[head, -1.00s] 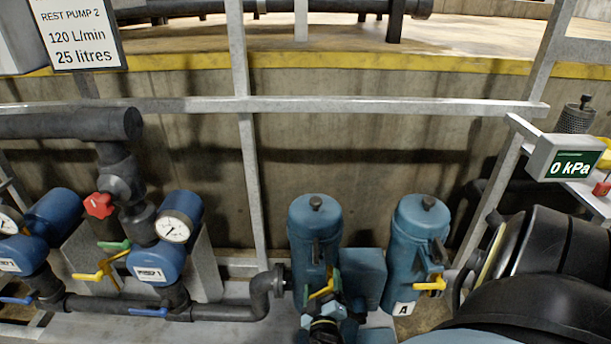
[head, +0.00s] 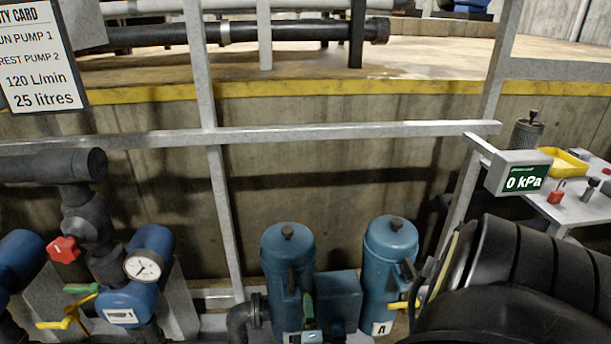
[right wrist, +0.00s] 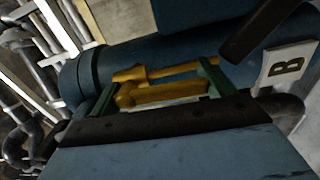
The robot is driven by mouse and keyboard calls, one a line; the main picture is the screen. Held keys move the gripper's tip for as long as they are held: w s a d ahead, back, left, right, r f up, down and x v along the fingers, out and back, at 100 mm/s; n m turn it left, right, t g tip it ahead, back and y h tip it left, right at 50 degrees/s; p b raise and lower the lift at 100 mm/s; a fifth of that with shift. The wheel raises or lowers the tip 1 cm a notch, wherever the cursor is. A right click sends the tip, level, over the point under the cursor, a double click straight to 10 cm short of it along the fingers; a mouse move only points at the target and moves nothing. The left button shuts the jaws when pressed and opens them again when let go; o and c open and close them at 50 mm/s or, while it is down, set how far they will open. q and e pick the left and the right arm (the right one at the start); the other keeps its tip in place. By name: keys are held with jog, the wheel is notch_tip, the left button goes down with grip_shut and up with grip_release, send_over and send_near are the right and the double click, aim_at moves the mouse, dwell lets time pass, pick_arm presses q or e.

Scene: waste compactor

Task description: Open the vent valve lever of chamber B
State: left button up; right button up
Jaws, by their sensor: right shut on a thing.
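Chamber B (head: 287,262) is the left of two upright blue cylinders in the head view. Its white "B" label (right wrist: 289,64) shows in the right wrist view. The yellow vent lever (right wrist: 160,92) lies across that view, against the blue cylinder. My right gripper (right wrist: 160,85) has green fingers on both sides of the lever and is shut on it. In the head view the right gripper (head: 308,312) is small at the bottom edge in front of chamber B, and the lever is hardly visible there. My left gripper is not in view.
Chamber A (head: 390,258), with a yellow lever (head: 403,305), stands close on the right. A display (head: 522,175) reads 0 kPa. A pump with a gauge (head: 143,266) and a red valve handle (head: 64,249) are on the left. A grey rail (head: 330,132) crosses behind.

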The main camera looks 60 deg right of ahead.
jog(key=shift+s+f+n, duration=0.1)
jog(key=shift+s+n, duration=0.05)
jog(key=shift+n, duration=0.15)
jog(key=o, duration=1.3)
